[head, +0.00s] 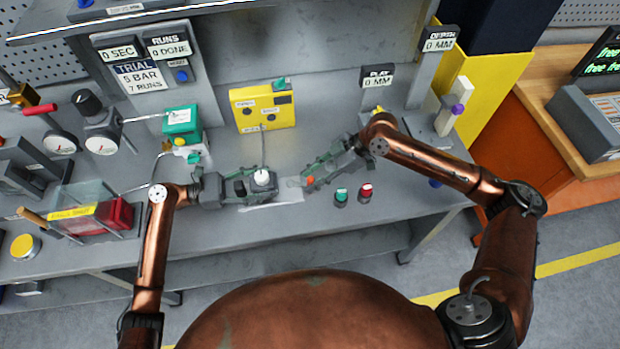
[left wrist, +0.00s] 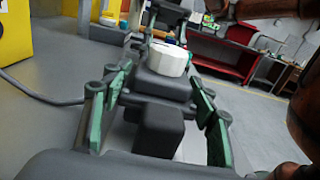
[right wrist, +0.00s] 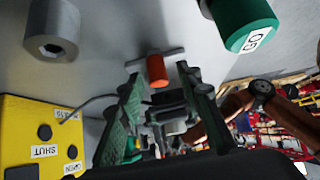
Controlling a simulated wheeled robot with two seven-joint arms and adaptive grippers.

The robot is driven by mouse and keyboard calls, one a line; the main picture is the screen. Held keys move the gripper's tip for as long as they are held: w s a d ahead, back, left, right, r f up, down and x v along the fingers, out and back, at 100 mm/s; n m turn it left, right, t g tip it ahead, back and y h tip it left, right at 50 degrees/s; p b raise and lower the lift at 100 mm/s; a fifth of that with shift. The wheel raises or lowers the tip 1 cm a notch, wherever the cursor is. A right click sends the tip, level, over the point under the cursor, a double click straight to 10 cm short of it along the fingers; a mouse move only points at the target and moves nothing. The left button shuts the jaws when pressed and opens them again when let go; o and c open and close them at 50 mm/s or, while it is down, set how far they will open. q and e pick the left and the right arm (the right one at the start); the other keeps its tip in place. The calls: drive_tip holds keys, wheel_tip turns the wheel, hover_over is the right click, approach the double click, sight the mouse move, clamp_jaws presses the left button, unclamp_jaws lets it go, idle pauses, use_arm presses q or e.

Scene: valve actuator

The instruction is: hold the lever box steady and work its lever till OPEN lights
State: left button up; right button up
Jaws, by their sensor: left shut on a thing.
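The lever box (head: 263,184) is a small dark grey block with a white cap, near the bench's front; it also shows in the left wrist view (left wrist: 165,85). My left gripper (head: 240,187) is shut on it, green pads on either side (left wrist: 158,110). An orange lever knob (head: 310,180) lies right of the box; in the right wrist view it (right wrist: 157,71) sits on a grey bar. My right gripper (head: 312,179) is open, the knob just ahead between its fingers (right wrist: 160,85); contact is unclear. The yellow indicator box (head: 262,107) has SHUT and OPEN labels; both lamps look dark.
A cable runs from the yellow box toward the lever box. A green-topped device (head: 182,122) and gauges (head: 102,143) stand at left.

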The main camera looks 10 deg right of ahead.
drive_tip(key=shift+a+f, duration=0.2)
drive_tip(key=shift+c, duration=0.6)
clamp_jaws()
